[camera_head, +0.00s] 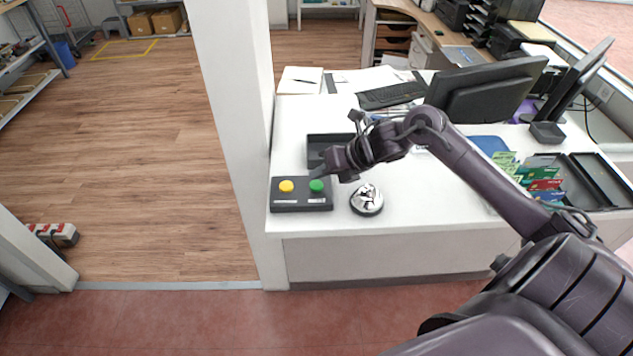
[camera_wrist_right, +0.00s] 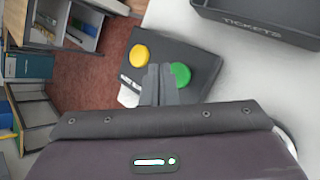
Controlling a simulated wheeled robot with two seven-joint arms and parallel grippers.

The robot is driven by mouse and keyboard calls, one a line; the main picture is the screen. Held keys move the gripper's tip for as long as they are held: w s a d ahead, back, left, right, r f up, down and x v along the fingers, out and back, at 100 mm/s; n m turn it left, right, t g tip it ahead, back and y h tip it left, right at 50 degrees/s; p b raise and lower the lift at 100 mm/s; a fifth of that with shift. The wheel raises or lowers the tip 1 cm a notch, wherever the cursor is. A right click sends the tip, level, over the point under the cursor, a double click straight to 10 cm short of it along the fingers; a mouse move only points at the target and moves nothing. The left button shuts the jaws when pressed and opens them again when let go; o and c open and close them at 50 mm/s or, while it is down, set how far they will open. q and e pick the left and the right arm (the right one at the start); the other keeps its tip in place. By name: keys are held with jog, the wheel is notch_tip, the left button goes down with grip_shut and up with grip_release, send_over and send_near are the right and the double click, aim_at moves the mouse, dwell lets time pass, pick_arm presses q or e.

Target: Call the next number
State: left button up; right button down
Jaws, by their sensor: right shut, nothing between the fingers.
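A dark button box (camera_head: 301,207) lies at the front left corner of the white counter. It carries a yellow button (camera_head: 286,186) on the left and a green button (camera_head: 317,186) on the right. Both also show in the right wrist view, yellow (camera_wrist_right: 139,55) and green (camera_wrist_right: 180,75). My right gripper (camera_head: 316,175) is shut and empty. Its fingertips (camera_wrist_right: 158,70) are over the box close to the green button; in the wrist view they overlap its edge. I cannot tell whether they touch it. My left gripper is not in view.
A silver bell (camera_head: 366,201) stands right of the box. A dark tray marked TICKETS (camera_wrist_right: 265,22) lies behind it. A keyboard (camera_head: 391,95), a monitor (camera_head: 480,90) and a card rack (camera_head: 540,177) are farther back and right. A white pillar (camera_head: 235,120) rises just left.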

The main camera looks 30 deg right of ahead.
aim_at(321, 186)
jog(key=shift+r+p, duration=1.25)
jog(key=shift+r, duration=1.4)
jog(key=shift+f, duration=0.15)
